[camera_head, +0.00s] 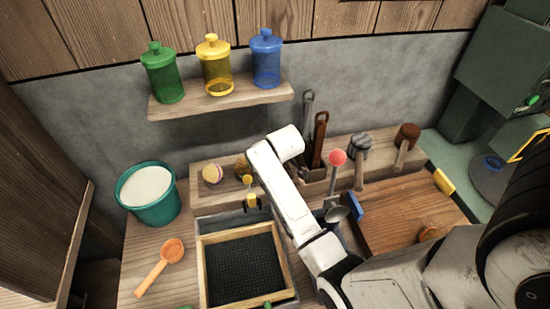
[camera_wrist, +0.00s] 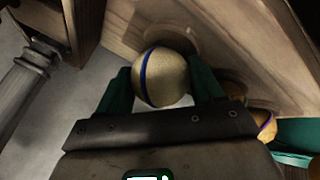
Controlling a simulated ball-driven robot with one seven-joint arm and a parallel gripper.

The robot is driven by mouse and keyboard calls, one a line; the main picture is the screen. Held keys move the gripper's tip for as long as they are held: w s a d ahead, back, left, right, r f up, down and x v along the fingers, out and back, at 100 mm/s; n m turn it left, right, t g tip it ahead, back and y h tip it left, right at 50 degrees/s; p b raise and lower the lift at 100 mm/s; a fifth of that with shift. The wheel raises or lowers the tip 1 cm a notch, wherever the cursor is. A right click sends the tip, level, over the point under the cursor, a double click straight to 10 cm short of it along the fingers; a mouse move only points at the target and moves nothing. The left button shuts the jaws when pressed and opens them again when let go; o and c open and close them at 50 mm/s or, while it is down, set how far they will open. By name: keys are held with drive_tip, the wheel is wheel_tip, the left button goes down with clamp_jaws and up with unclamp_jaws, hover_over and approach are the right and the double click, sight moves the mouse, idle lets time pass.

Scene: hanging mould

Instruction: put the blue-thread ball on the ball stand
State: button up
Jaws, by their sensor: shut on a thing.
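In the wrist view the blue-thread ball (camera_wrist: 162,77), tan with a dark blue band, sits between the green fingers of my gripper (camera_wrist: 160,90), which is shut on it. Behind the ball is the pale wooden ball stand (camera_wrist: 222,45), with a round hollow close to the ball. I cannot tell whether the ball touches it. My fingers are not clear there.
A shelf (camera_head: 220,98) with three jars hangs above. Tools stand to the right.

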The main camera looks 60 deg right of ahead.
drive_tip(key=shift+s+a+f, duration=0.1)
drive_tip(key=shift+s+f, duration=0.05)
drive_tip(key=shift+f, duration=0.35)
drive_tip(key=shift+s+a+f, duration=0.1)
drive_tip(key=shift+f, duration=0.4)
drive_tip(key=o, duration=1.3)
drive_tip(key=shift+c, duration=0.2)
drive_tip(key=d+v, duration=0.1)
drive_tip(key=v, duration=1.1)
drive_tip(key=shift+w+r, duration=0.35)
drive_tip(key=shift+r, duration=0.1)
drive_tip(key=shift+d, duration=0.1)
